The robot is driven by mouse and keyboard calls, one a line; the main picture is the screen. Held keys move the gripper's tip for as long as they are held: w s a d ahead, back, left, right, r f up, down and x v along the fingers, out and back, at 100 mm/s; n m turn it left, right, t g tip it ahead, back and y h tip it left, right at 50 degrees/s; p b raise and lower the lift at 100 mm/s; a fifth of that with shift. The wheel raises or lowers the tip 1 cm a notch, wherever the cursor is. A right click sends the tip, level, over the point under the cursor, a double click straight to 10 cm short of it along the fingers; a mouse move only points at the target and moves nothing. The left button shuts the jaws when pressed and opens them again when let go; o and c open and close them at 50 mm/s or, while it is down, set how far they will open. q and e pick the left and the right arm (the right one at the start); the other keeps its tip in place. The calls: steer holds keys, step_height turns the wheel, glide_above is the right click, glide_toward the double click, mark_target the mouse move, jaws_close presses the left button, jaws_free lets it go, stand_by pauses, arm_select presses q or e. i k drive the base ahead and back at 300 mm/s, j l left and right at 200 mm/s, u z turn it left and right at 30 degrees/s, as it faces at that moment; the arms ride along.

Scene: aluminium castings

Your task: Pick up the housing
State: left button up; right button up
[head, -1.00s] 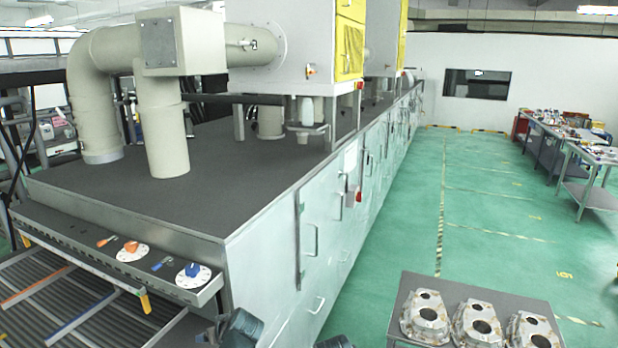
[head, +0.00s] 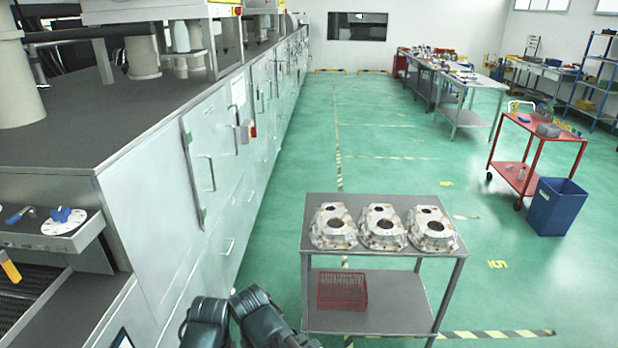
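Three aluminium housings lie side by side on the grey top of a metal table (head: 330,265) in the head view. The left housing (head: 318,237), the middle housing (head: 397,240) and the right housing (head: 448,241) each show dark round openings and brownish marks. Dark parts of my own arms show at the bottom edge, left of the table and apart from the housings. Neither gripper's fingers can be seen.
A red basket (head: 342,291) sits on the table's lower shelf. A large metal machine (head: 165,200) runs along the left. A blue bin (head: 556,207) and a red cart (head: 540,135) stand at the right.

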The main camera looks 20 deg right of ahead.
mark_target(381, 221)
steer(key=z, duration=1.2)
